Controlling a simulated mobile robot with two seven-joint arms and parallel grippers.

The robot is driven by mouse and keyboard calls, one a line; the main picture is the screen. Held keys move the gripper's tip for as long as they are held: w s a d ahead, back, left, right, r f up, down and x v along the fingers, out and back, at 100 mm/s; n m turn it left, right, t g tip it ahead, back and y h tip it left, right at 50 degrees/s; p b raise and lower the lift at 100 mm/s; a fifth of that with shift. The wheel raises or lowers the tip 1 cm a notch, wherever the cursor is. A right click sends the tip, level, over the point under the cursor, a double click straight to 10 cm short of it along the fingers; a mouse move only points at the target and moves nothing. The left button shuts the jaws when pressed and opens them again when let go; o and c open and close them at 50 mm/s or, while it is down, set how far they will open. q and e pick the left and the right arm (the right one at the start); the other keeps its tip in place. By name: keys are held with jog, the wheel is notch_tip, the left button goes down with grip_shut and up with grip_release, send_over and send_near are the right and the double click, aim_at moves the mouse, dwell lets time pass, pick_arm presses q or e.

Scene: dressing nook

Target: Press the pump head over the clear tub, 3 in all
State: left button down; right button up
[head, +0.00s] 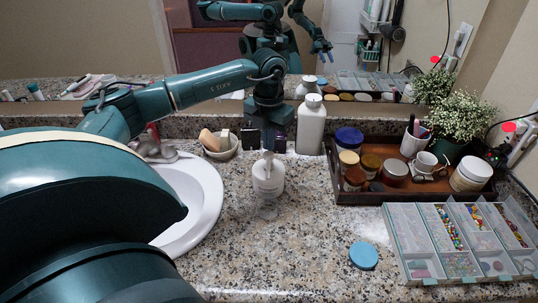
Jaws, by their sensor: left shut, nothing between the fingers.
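A white pump bottle (268,181) stands upright on the speckled counter, right of the sink. Its pale pump head (267,160) is on top. A small clear tub (266,210) stands just in front of the bottle and is hard to make out against the stone. My left gripper (269,146) points down right at the pump head, just above or behind it in the picture. It is shut and empty. I cannot tell whether it touches the pump head. My right gripper is not in view.
A dark tray (352,197) with jars, a bead organizer (392,238) and a blue lid (364,256) are at right. The sink (207,204) is left; the mirror is behind.

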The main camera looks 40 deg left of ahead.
aim_at(268, 154)
pick_arm(q)
jog(key=shift+f, duration=0.2)
jog(key=shift+f+b, duration=1)
jog(key=shift+f, duration=0.35)
jog(key=shift+r+p, duration=1.35)
jog(key=shift+r, duration=0.25)
jog(key=shift+f, duration=0.25)
